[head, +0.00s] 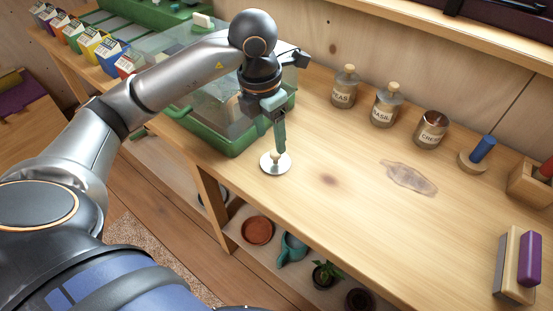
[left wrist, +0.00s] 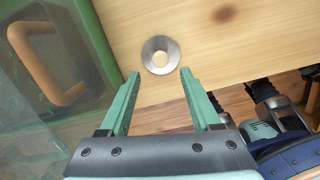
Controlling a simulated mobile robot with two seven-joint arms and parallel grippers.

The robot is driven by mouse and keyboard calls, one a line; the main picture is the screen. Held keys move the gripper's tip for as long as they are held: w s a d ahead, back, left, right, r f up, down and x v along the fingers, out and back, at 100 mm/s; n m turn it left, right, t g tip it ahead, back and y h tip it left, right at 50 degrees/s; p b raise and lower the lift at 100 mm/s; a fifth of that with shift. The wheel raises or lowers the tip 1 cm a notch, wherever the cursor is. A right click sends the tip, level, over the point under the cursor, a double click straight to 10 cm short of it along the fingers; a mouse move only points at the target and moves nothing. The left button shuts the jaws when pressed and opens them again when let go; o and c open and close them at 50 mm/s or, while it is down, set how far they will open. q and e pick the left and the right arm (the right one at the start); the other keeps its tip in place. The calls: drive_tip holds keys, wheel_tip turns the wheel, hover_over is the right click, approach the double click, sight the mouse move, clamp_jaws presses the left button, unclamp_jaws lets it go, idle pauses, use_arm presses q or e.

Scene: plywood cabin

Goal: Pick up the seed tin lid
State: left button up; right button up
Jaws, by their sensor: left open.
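The seed tin lid (head: 275,164) is a small silver disc with a pale wooden knob, lying flat on the wooden bench near its front edge. In the left wrist view the lid (left wrist: 160,55) lies just beyond the fingertips, roughly midway between them. My left gripper (head: 278,148) points down over the lid with its green fingers, and in the left wrist view the two fingers (left wrist: 157,75) are spread apart with nothing between them. In the head view the near finger partly overlaps the knob, and I cannot tell whether they touch. My right gripper is in neither view.
A green-framed clear box (head: 224,150) stands close left of the lid. A blue-handled stamp (head: 480,152) is at the right. Bench around the stain (head: 408,178) is clear.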

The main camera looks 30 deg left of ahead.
sight(275, 152)
use_arm(q)
drive_tip(key=f, duration=0.4)
drive_tip(key=w+f, duration=0.1)
drive_tip(key=f, duration=0.1)
drive_tip(key=shift+w+d+f, duration=0.1)
drive_tip(key=shift+d+f, duration=0.15)
drive_tip(key=shift+f, duration=0.05)
clamp_jaws()
idle(0.4)
